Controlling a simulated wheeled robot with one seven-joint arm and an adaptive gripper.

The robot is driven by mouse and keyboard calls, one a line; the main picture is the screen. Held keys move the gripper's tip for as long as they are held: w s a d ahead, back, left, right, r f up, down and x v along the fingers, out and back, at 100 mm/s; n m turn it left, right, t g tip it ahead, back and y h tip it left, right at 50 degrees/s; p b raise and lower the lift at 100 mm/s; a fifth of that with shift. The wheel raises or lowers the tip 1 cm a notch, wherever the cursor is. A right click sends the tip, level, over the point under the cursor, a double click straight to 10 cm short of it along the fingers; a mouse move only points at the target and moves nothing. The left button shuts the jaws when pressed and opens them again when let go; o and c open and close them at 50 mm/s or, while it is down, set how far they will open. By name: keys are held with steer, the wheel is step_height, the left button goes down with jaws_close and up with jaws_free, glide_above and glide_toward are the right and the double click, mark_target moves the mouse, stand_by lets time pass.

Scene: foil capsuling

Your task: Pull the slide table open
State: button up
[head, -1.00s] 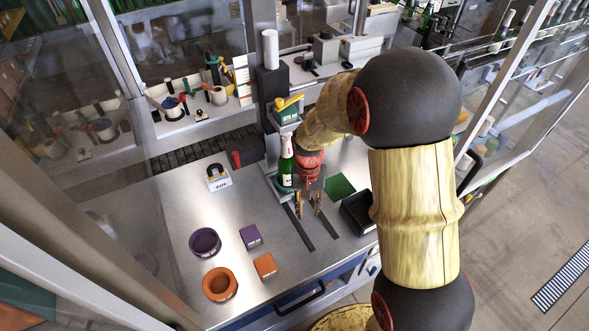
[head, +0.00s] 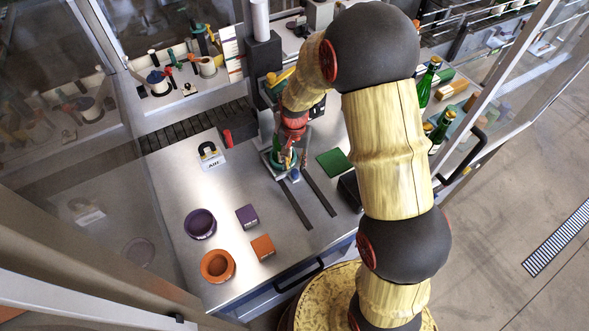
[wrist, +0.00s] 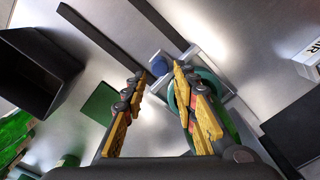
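The slide table (head: 268,173) is a small grey carriage with a green ring, at the back end of two dark rails (head: 296,205) on the steel worktop. In the wrist view it shows a pale plate (wrist: 222,72), a green ring (wrist: 207,82) and a blue knob (wrist: 160,64) at its front. My gripper (head: 289,163) is down at the carriage. In the wrist view its two yellow fingers (wrist: 158,80) are apart, with the knob just beyond the gap between their tips. I cannot tell any contact. A green bottle (wrist: 226,128) stands on the carriage, partly hidden by a finger.
A black bin (head: 349,190) and a green mat (head: 334,162) lie right of the rails. A padlock-shaped block (head: 211,158), purple and orange bowls (head: 217,266) and two small boxes (head: 262,247) stand left. The worktop along the rails is clear.

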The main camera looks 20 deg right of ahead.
mark_target(295, 171)
steer(key=shift+f, duration=2.55)
steer(key=c, duration=0.3)
steer(key=c, duration=0.4)
jaws_close()
